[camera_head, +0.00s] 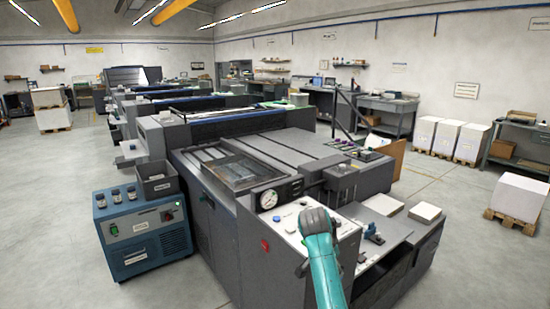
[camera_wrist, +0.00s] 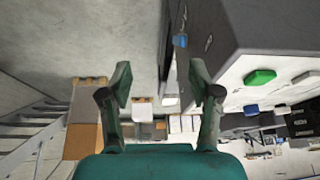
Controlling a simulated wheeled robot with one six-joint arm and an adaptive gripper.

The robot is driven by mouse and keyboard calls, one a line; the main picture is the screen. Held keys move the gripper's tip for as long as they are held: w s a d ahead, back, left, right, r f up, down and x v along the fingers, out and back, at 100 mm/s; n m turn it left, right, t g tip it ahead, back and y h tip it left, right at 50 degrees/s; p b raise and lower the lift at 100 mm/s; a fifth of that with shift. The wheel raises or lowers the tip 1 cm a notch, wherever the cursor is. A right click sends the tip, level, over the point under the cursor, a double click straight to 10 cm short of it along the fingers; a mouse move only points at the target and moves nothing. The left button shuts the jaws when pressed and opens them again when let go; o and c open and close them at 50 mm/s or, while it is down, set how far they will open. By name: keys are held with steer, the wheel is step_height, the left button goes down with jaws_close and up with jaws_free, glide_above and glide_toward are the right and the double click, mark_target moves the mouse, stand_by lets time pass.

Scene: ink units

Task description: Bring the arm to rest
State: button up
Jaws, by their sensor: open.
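My gripper (camera_wrist: 160,88) is open in the wrist view, its two dark green fingers wide apart with nothing between them. In the head view my teal arm rises at the bottom centre, in front of the press's control panel (camera_head: 284,222). My gripper cannot be made out there. In the wrist view a pale panel face (camera_wrist: 285,65) with a green button (camera_wrist: 260,77) and a blue button (camera_wrist: 251,109) lies to the right of the fingers. The fingers look clear of it.
The large grey press (camera_head: 250,145) fills the middle. A blue unit (camera_head: 143,232) carrying small jars and a grey bin (camera_head: 157,180) stands left. A side bench (camera_head: 395,232) holds paper stacks at right. Loaded pallets (camera_head: 520,197) stand farther right. Open floor (camera_head: 465,255) lies between.

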steer(key=s+d+f+n+t, duration=0.1)
steer(key=s+f+n+t, duration=0.1)
steer(key=s+f, duration=0.6)
steer(key=s+d+f+n+t, duration=0.1)
steer(key=s+f, duration=0.3)
steer(key=f, duration=0.9)
steer(key=s+f+n+t+y, duration=0.15)
steer(key=s+f, duration=0.25)
steer(key=s, duration=0.5)
steer(key=s+f+n+t+y, duration=0.1)
steer(key=s+f+n, duration=0.15)
steer(key=s, duration=0.75)
steer(key=s+r+n+t, duration=0.1)
steer(key=s+r+t, duration=0.3)
steer(key=s, duration=1.5)
steer(key=s+r+n+t, duration=0.1)
steer(key=s+r, duration=0.6)
steer(key=r, duration=0.2)
steer(key=s+r+t, duration=0.1)
steer(key=s+r, duration=0.5)
steer(key=r, duration=0.4)
steer(key=shift+s+n+y, duration=0.4)
steer(key=shift+y, duration=0.05)
